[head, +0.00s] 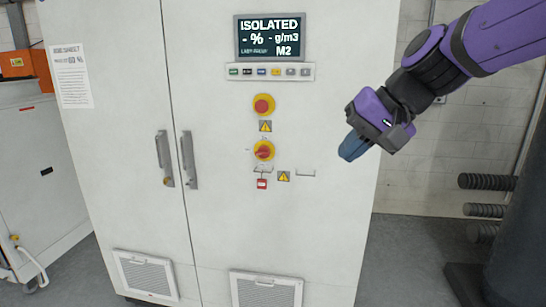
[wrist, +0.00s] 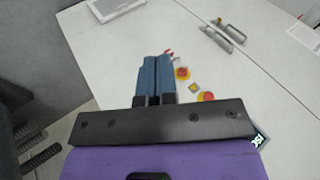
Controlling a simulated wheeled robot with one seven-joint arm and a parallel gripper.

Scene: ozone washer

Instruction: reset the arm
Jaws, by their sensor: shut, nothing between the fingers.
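My purple arm comes in from the upper right of the head view. My gripper (head: 350,150) is in front of the right side of the white cabinet (head: 225,215), to the right of its controls. In the wrist view the two blue fingers of my gripper (wrist: 156,62) lie side by side, shut and empty. The cabinet carries a screen (head: 270,37) reading ISOLATED. Below it are a red push button (head: 263,105) on a yellow ring and a red rotary switch (head: 264,151) on yellow. A red padlock-like tag (head: 262,184) hangs under the switch.
Two door handles (head: 188,160) stand out from the cabinet front. Vent grilles (head: 266,290) sit low on it. A dark column with ribbed pipes (head: 486,182) stands at the right. Another white unit (head: 35,170) is at the left. Grey floor (head: 405,260) shows at the lower right.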

